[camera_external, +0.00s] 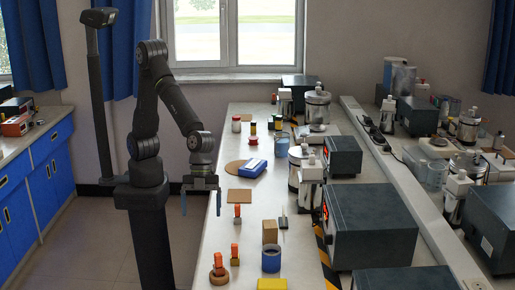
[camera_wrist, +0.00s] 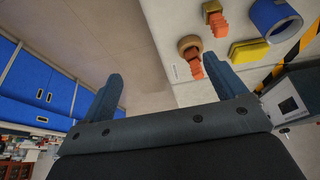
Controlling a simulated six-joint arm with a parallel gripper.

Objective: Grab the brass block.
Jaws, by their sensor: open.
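In the external view, a tan-gold block (camera_external: 270,232) stands on the bench, behind a blue cylinder (camera_external: 271,258). A yellow block (camera_external: 272,284) lies at the bottom edge, and also shows in the wrist view (camera_wrist: 248,50) beside the blue cylinder (camera_wrist: 275,18). I cannot tell for certain which of these two is the brass one; the tan-gold block is not clearly visible in the wrist view. My gripper (camera_external: 201,200) hangs left of the bench edge, over the floor, with its fingers pointing down. In the wrist view my gripper (camera_wrist: 163,65) is open and empty, apart from both blocks.
Orange-topped pieces (camera_external: 235,253) and a brown ring (camera_external: 219,275) stand near the bench's left edge. A blue box (camera_external: 256,166) lies farther back. Dark instrument boxes (camera_external: 370,222) line the right side. A thin upright tool (camera_external: 284,220) stands near the tan-gold block.

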